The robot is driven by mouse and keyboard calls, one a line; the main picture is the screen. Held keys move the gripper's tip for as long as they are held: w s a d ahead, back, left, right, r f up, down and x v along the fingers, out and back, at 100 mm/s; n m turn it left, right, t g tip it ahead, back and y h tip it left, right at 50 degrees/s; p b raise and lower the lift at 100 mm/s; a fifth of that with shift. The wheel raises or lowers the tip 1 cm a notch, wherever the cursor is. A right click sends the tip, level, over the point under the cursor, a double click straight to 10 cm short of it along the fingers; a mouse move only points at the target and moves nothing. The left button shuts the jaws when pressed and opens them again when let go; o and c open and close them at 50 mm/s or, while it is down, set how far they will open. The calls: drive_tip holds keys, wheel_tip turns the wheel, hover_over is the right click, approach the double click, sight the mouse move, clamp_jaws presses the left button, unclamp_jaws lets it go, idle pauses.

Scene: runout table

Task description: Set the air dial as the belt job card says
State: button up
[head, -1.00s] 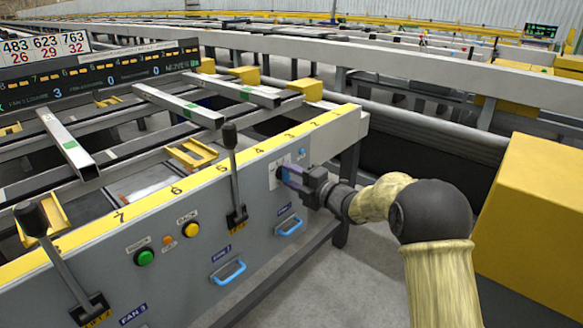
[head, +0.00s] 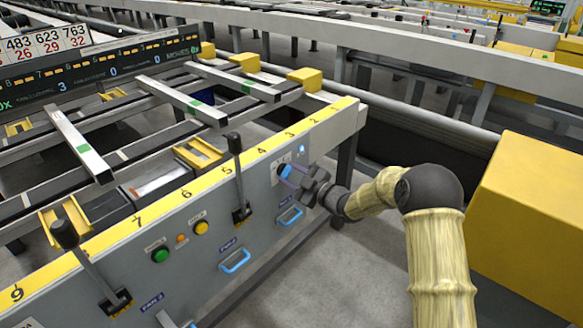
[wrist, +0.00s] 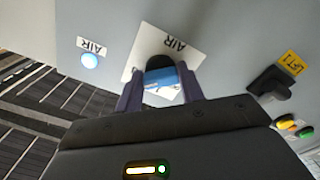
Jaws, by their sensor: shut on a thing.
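The air dial shows in the wrist view as a blue and black knob (wrist: 160,78) on a white plate marked AIR (wrist: 186,52). My gripper (wrist: 160,92) is shut on the knob, one finger on each side. In the head view my gripper (head: 292,176) reaches the grey panel from the right, and the dial (head: 283,169) is partly hidden by it. The dial's scale marks and pointer cannot be read. The belt job card cannot be made out.
A lit AIR lamp (wrist: 91,62) sits beside the plate. A black lever (head: 238,180), green button (head: 160,256), yellow button (head: 200,227) and blue handles (head: 235,261) are on the same panel (head: 262,238). A large yellow box (head: 530,210) stands to the right of my arm.

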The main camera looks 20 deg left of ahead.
drive_tip(key=shift+w+d+m+p, duration=0.15)
drive_tip(key=shift+m+p, duration=0.4)
drive_tip(key=shift+m, duration=0.35)
drive_tip(key=o, duration=1)
drive_tip(key=shift+f, duration=0.1)
drive_tip(key=shift+c, duration=0.2)
drive_tip(key=shift+o, duration=0.2)
drive_tip(key=p+v, duration=0.2)
drive_tip(key=v, duration=1.5)
drive_tip(key=shift+s+p, duration=0.25)
drive_tip(key=shift+p, duration=0.15)
drive_tip(key=shift+w+d, duration=0.1)
drive_tip(key=shift+d, duration=0.1)
